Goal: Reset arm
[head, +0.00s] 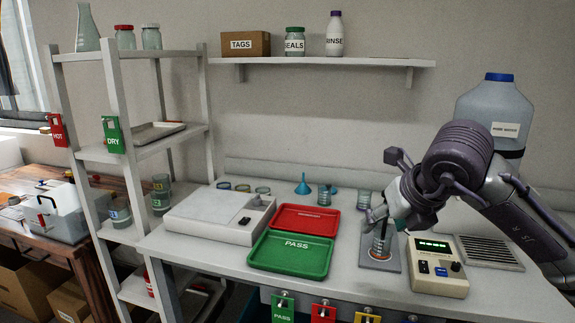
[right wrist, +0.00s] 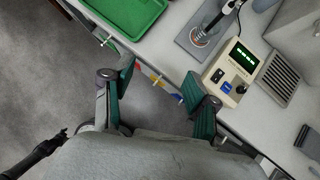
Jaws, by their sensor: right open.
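My right arm comes in from the right in the head view, over the right part of the bench.
A beige meter (head: 436,268) with a green display stands right of the plate. Green PASS (head: 290,256) and red (head: 304,220) trays lie left of it. A large blue-capped bottle (head: 495,112) stands behind my arm. Coloured tags (head: 323,312) hang along the bench front.

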